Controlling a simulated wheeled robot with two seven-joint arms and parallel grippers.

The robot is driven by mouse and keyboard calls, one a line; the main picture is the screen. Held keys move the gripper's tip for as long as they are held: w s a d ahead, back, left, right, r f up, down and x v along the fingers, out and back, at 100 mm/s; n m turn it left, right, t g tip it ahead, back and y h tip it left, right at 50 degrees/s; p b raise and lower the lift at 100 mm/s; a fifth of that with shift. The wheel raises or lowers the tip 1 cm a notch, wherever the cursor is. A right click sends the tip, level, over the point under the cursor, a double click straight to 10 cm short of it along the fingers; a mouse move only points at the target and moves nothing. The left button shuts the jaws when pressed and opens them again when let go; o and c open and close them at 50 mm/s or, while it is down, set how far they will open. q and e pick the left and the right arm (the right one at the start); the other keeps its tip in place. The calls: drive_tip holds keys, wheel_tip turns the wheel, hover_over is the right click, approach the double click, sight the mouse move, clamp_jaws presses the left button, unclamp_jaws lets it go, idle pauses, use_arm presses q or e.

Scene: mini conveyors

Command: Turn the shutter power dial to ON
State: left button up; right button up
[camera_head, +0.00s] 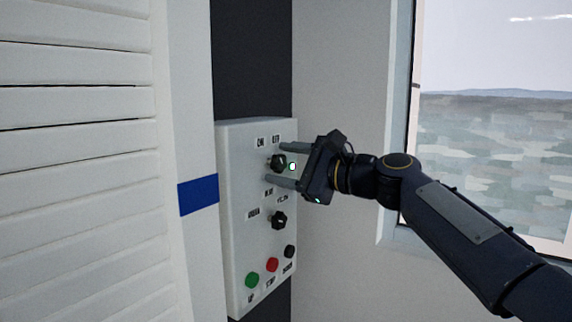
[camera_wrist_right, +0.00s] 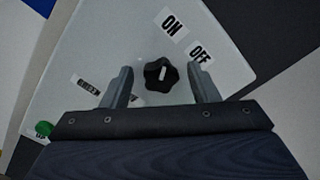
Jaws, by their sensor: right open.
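The shutter power dial (camera_head: 278,161) is a black lobed knob at the top of a white control panel (camera_head: 238,160), below ON and OFF labels. In the right wrist view the dial (camera_wrist_right: 161,75) shows a white pointer mark; which label it points to I cannot tell for sure. The ON label (camera_wrist_right: 171,23) and the OFF label (camera_wrist_right: 200,52) are in clear view there. My right gripper (camera_head: 283,165) is open, with one finger above the dial and one below it. In the right wrist view its fingers stand on either side of the dial, with gaps. My left gripper is not in view.
A second black dial (camera_head: 279,220) sits lower on the panel. Below it are green (camera_head: 252,280), red (camera_head: 272,264) and black (camera_head: 290,251) buttons. A white slatted shutter (camera_head: 75,160) stands at the left. A window (camera_head: 490,130) is at the right.

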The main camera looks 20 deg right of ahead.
drive_tip(key=shift+s+d, duration=0.3)
drive_tip(key=shift+s, duration=0.15)
drive_tip(key=b+v, duration=0.2)
drive_tip(key=v, duration=0.4)
drive_tip(key=shift+s+d, duration=0.2)
drive_tip(key=shift+s, duration=0.15)
drive_tip(key=s+a+f+n+g+h, duration=0.1)
drive_tip(key=s+a+f+n+g, duration=0.2)
drive_tip(key=f, duration=1)
drive_tip(key=s+a+f+n+g+h, duration=0.2)
drive_tip(key=s+a+f+n+g, duration=0.1)
drive_tip(key=s+f+n, duration=0.6)
drive_tip(key=s+a+f+n+g+h, duration=0.2)
drive_tip(key=s+f+n, duration=0.4)
drive_tip(key=f, duration=1.2)
drive_tip(key=s+a+g, duration=0.1)
drive_tip(key=s+g, duration=0.1)
drive_tip(key=s, duration=0.2)
drive_tip(key=shift+s+n, duration=0.15)
drive_tip(key=shift+n, duration=0.15)
drive_tip(key=shift+a+f, duration=0.1)
drive_tip(key=shift+f, duration=0.05)
drive_tip(key=shift+c, duration=0.2)
